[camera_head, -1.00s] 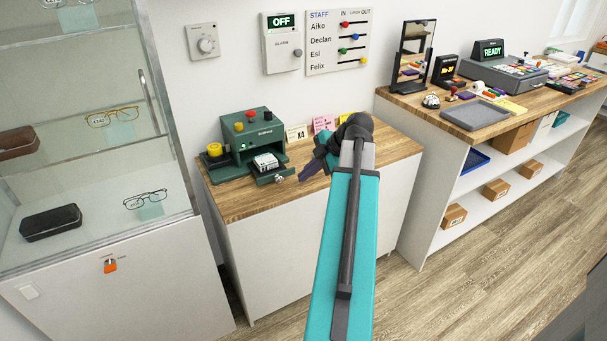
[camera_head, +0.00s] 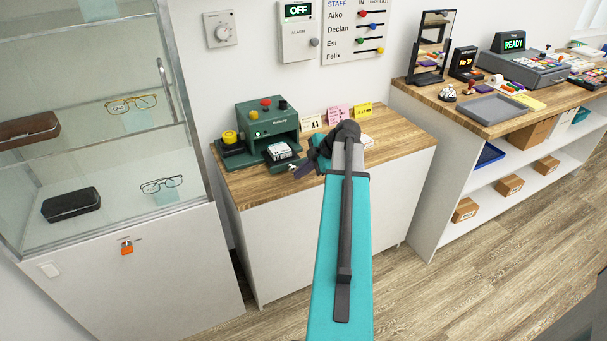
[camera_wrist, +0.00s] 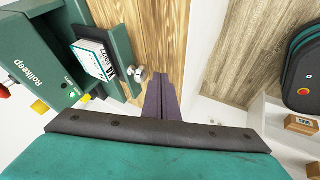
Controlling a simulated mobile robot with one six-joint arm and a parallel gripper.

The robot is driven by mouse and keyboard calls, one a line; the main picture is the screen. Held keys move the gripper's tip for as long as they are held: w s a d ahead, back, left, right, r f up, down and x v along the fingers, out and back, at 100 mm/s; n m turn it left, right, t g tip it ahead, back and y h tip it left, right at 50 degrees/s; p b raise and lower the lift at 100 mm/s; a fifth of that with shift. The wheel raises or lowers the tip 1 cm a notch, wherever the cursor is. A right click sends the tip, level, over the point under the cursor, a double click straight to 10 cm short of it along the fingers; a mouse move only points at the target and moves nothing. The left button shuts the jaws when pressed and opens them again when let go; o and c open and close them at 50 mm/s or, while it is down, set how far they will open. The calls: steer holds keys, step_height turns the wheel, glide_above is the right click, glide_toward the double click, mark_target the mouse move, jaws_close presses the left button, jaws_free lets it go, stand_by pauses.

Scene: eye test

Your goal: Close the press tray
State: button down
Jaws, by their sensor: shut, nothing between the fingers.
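The green press (camera_head: 268,122) stands on the wooden counter (camera_head: 385,147) against the wall. Its tray (camera_wrist: 124,45) is pulled out at the front and carries a white box with dark print (camera_head: 280,150). The box also shows in the wrist view (camera_wrist: 92,60). A silver knob (camera_wrist: 138,75) sits on the tray's front face. My gripper (camera_head: 298,170) is at the tray front in the head view, partly hidden by my arm. In the wrist view its dark fingers (camera_wrist: 160,88) are together and empty, just right of the knob. Contact with the tray cannot be made out.
A yellow-topped part (camera_head: 229,137) stands at the press's left. Small cards (camera_head: 337,114) stand behind on the counter. A glass display case (camera_head: 105,110) is at left, and a second counter (camera_head: 455,104) with a grey tray (camera_head: 492,108) is at right.

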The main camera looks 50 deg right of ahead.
mark_target(283, 150)
steer(key=shift+w+d, duration=0.25)
steer(key=shift+w, duration=0.45)
steer(key=shift+w+d, duration=0.35)
steer(key=shift+w, duration=0.35)
steer(key=w+d+b, duration=0.1)
steer(key=w, duration=0.2)
steer(key=w+d+b, duration=0.1)
steer(key=w, duration=0.2)
steer(key=w+d+b, duration=0.1)
steer(key=w+d, duration=0.1)
steer(key=w, duration=0.1)
steer(key=shift+w+b, duration=0.35)
steer(key=shift+b, duration=0.05)
steer(key=shift+w+r, duration=0.15)
steer(key=shift+w, duration=0.25)
